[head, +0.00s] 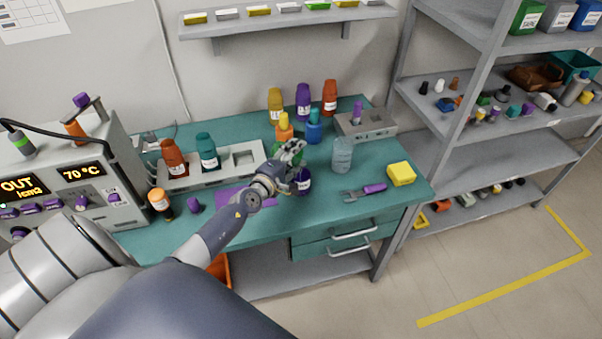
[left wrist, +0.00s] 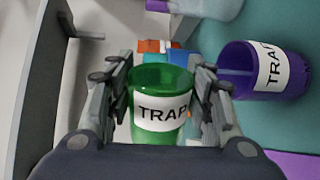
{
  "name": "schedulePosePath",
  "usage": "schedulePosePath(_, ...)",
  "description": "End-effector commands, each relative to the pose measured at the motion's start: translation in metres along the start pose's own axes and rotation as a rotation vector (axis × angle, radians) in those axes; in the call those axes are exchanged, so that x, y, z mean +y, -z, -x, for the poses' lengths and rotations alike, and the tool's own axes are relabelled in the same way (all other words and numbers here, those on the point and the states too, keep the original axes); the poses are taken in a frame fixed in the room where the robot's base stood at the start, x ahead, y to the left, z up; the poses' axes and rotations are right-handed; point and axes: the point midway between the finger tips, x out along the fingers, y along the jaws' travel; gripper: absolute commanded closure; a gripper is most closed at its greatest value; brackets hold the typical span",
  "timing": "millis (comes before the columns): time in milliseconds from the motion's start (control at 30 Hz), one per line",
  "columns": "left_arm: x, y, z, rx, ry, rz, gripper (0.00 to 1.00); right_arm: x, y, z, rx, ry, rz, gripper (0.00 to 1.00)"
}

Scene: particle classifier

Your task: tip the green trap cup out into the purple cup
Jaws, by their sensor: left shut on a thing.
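The green trap cup (left wrist: 160,128) with a white TRAP label sits between the fingers of my left gripper (left wrist: 158,98), which is shut on it. In the head view my left gripper (head: 292,160) hides most of the green cup, and I cannot tell its tilt or contents. The purple cup (left wrist: 256,88), also labelled TRAP, lies to the right of the green cup in the left wrist view, apart from it. In the head view the purple cup (head: 303,184) stands on the bench just below the gripper, partly covered by it. My right gripper is not in view.
On the teal bench (head: 335,208), a clear container (head: 342,155), a yellow block (head: 401,174) and a purple-handled wrench (head: 366,191) lie to the right. Several bottles (head: 303,101) stand behind the gripper.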

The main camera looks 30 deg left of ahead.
Motion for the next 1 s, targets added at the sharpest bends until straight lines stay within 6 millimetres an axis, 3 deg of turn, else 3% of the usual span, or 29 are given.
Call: schedulePosePath(1000, 0.002, -0.004, 0.0, 0.018, -0.001, -0.111, 0.77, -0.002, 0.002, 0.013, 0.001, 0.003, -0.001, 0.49)
